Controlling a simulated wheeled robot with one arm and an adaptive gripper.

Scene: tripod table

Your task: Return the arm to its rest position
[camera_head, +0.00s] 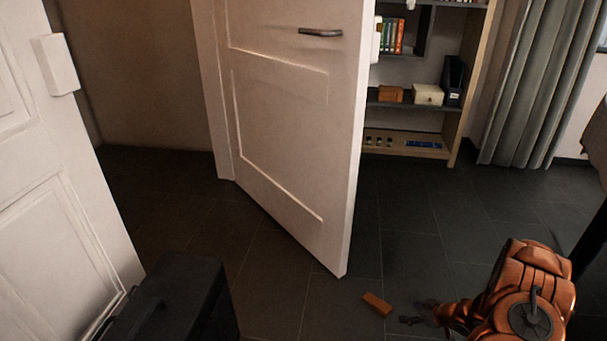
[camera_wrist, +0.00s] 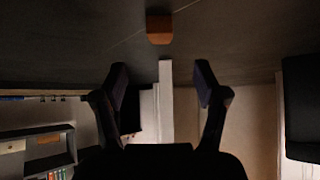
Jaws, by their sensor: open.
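My gripper (camera_wrist: 160,76) is open in the wrist view, its two dark fingers apart with nothing between them. My copper-coloured arm reaches in from the lower right of the head view; the gripper's shape is not clear there. A small orange-brown block (camera_head: 377,304) lies on the dark tiled floor, left of the arm. In the wrist view, which is upside down, the block (camera_wrist: 159,29) shows beyond the fingertips, apart from them.
A white door (camera_head: 285,110) stands ajar ahead. A shelf unit (camera_head: 405,145) with books and boxes is behind it, beside a grey curtain (camera_head: 535,85). A white panelled door (camera_head: 60,200) and a black box (camera_head: 190,295) are at left. A dark table edge is at right.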

